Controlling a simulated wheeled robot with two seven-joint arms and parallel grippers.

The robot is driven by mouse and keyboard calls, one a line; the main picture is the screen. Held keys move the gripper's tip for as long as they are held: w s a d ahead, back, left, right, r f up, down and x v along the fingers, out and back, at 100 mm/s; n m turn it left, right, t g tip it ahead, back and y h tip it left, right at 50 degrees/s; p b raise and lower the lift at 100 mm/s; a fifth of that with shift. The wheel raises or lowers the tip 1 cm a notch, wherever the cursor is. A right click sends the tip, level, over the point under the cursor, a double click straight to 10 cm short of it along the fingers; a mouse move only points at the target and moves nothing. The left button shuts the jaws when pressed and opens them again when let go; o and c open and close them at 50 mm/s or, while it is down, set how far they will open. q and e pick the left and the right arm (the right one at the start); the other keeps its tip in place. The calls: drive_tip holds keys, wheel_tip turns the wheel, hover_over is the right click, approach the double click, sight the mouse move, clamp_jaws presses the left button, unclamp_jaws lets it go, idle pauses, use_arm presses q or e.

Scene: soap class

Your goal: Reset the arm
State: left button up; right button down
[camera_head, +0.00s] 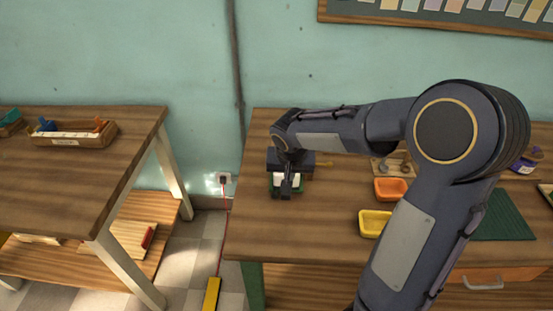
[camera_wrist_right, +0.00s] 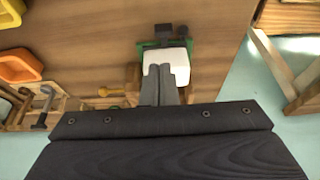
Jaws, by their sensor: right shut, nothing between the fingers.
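My right arm reaches in from the right in the head view, and its gripper (camera_head: 287,192) points down over the left part of the right-hand table (camera_head: 325,234). In the right wrist view the two fingers (camera_wrist_right: 159,70) are together and hold nothing. Beyond the fingertips is a white block (camera_wrist_right: 180,63) on a green holder (camera_wrist_right: 143,52) with dark parts. The white block also shows in the head view (camera_head: 278,180), partly hidden by the gripper; I cannot tell whether the fingers touch it. My left gripper is in neither view.
An orange tray (camera_head: 391,197) and a yellow tray (camera_head: 371,231) stand right of the gripper. A wooden rack with tools (camera_head: 380,171) is behind them. A green mat (camera_head: 503,220) lies farther right. Another table (camera_head: 95,180) stands left, across a floor gap.

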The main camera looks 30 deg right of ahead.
drive_tip(key=s+a+r+n+y, duration=0.1)
drive_tip(key=s+a+y, duration=0.1)
drive_tip(key=s, duration=0.5)
drive_tip(key=s+a+r+n+t+y, duration=0.1)
drive_tip(key=s+a, duration=0.3)
drive_tip(key=s, duration=0.4)
drive_tip(key=s+a+r+n+t+y, duration=0.1)
drive_tip(key=s+a+r+n+y, duration=0.1)
drive_tip(key=s, duration=0.5)
drive_tip(key=shift+s+a+r+n+y, duration=0.15)
drive_tip(key=shift+a+r+n+y, duration=0.2)
drive_tip(key=shift+a+r, duration=0.3)
